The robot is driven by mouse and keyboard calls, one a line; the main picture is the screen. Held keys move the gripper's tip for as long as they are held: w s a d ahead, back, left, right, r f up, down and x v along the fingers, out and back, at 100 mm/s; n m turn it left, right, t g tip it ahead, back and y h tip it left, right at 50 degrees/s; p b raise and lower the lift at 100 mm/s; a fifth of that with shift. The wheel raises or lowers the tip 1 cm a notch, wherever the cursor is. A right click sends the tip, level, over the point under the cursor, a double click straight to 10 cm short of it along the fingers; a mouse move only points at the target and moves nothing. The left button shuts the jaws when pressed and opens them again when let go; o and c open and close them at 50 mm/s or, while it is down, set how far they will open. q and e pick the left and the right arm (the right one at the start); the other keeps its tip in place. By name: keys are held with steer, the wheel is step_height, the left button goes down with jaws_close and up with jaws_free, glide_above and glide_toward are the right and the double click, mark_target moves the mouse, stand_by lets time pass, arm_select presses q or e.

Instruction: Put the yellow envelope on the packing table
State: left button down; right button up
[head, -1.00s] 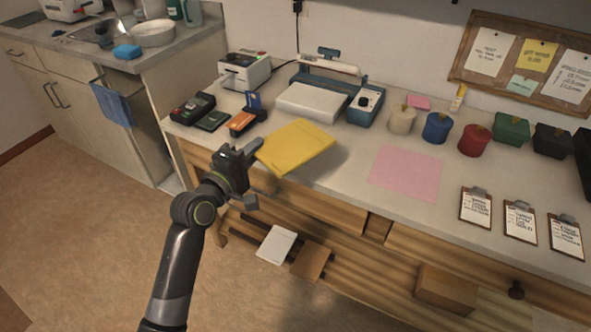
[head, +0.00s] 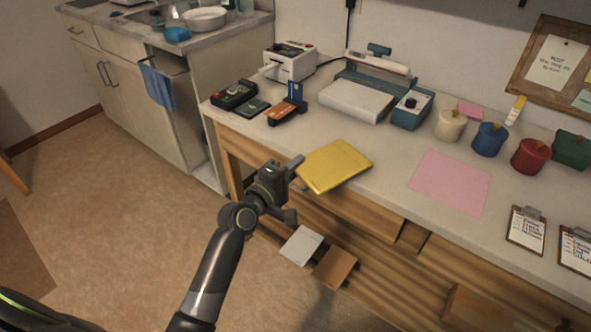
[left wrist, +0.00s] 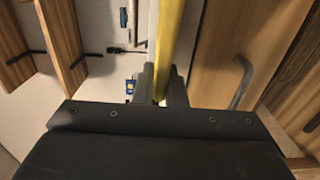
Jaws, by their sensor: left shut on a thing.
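The yellow envelope (head: 335,166) is in my left gripper (head: 292,184), which is shut on its left end. In the head view it lies roughly flat over the front edge of the packing table (head: 395,150), its near corner out past the edge. A shadow beside it suggests it is a little above the top, but contact is hard to tell. In the left wrist view the envelope (left wrist: 170,35) shows edge-on between the fingers (left wrist: 160,88). My right gripper is not in view.
A pink sheet (head: 450,182) lies flat to the right of the envelope. Clipboards (head: 526,229) lie at right. Bare tabletop separates the envelope and pink sheet.

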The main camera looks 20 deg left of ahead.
arm_select(q)
steer(key=shift+f, duration=0.1)
steer(key=shift+f, duration=0.1)
steer(key=c, duration=1.5)
jaws_free()
steer(key=shift+r, duration=0.25)
steer(key=v, duration=1.2)
